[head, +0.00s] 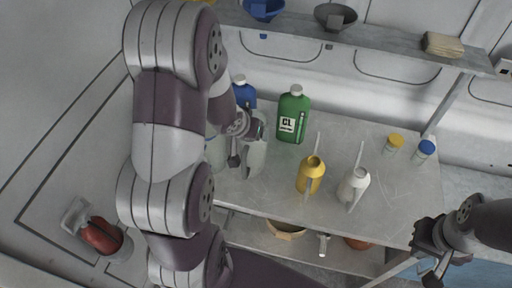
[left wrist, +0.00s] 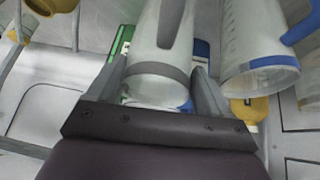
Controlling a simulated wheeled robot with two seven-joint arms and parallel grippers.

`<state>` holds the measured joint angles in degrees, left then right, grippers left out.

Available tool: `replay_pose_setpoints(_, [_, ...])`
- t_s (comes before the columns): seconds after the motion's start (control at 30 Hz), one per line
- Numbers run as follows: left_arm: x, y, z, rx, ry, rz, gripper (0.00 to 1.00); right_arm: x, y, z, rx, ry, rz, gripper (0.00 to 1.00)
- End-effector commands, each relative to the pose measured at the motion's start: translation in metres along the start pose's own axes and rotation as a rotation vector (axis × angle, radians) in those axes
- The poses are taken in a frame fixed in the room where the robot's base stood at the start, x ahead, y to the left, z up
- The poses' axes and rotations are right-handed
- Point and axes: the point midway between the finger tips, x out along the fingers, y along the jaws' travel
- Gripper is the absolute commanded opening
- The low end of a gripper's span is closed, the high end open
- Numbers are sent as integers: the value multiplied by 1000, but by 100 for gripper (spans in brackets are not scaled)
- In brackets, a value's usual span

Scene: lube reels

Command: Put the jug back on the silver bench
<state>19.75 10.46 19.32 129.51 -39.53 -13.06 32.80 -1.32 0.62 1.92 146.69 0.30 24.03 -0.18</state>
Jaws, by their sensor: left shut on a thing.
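The silver bench (head: 335,165) fills the middle of the head view. My left gripper (head: 240,150) is over its left end, partly hidden by my arm. In the left wrist view the left gripper (left wrist: 160,85) is shut on a translucent jug with a grey handle (left wrist: 157,45), one finger on each side. This jug (head: 255,157) shows in the head view at the bench's left end; I cannot tell whether its base touches the top. Another translucent jug with a blue handle (left wrist: 262,45) is close beside it. My right gripper (head: 432,250) is at the lower right, off the bench; its jaws are unclear.
A green bottle (head: 293,115) and a blue bottle (head: 244,92) stand behind the jug. A yellow oil can (head: 311,175) and a white one (head: 353,188) stand to the right. Two small capped jars are farther right. A shelf (head: 300,30) runs above the back.

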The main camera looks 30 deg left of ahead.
Motion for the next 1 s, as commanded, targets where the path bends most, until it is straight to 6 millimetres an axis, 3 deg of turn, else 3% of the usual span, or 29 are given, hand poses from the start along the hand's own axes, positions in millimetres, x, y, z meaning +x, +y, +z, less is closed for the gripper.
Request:
replay_pose_setpoints(0.07, [15,-1,10,-1,0,0,0,14,0,1,0,1,0,0])
replay_pose_setpoints(0.2, [31,-2,19,-1,0,0,0,22,0,2,0,1,0,0])
replay_pose_setpoints(0.57, [34,-3,21,0,1,0,0,23,0,2,0,1,0,0])
replay_pose_setpoints(0.6, [34,-3,22,0,-1,0,83,23,0,2,0,1,0,0])
replay_pose_setpoints(0.63, [34,-3,21,0,-1,0,93,22,0,2,0,1,0,0])
replay_pose_setpoints(0.67, [34,-3,21,0,-1,0,100,22,0,2,0,1,0,0])
replay_pose_setpoints(0.87, [33,-3,20,0,0,0,100,21,0,2,0,1,0,0])
replay_pose_setpoints(1.0, [15,-3,17,0,2,-1,100,12,0,1,0,1,0,0])
